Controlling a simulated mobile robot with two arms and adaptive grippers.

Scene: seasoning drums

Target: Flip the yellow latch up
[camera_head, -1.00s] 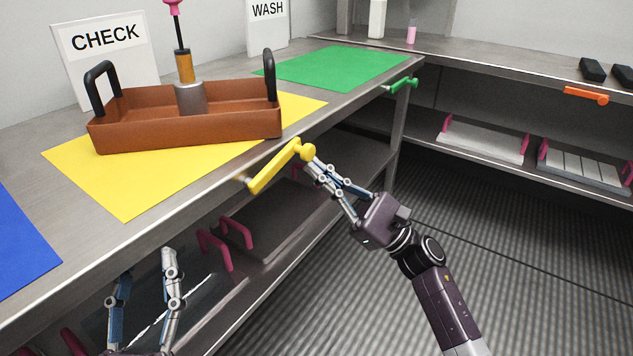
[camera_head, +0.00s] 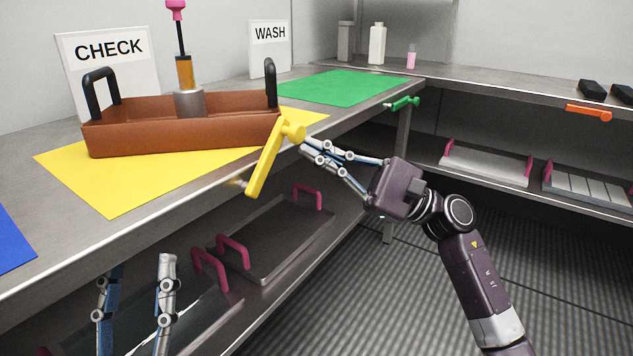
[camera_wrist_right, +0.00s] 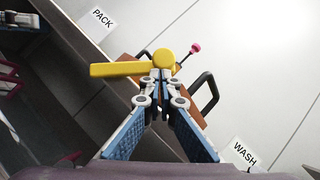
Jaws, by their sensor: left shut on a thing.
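The yellow latch (camera_head: 265,160) is hinged at the front edge of the table, beside the yellow mat. Its lever slants up to the right, ending in a round knob. It also shows in the right wrist view (camera_wrist_right: 120,69), where it spans across the fingertips. My right gripper (camera_head: 303,143) has its fingertips close together at the knob, seemingly touching it from the right; the wrist view (camera_wrist_right: 160,76) shows nothing clear between them. My left gripper (camera_head: 138,265) is low at the left, in front of the lower shelf. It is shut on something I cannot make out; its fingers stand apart.
A brown caddy (camera_head: 180,135) with black handles stands on the yellow mat (camera_head: 110,195), close behind the latch. A green latch (camera_head: 403,103) is further along the edge. Trays with pink handles (camera_head: 275,240) lie on the shelf below. The floor at right is clear.

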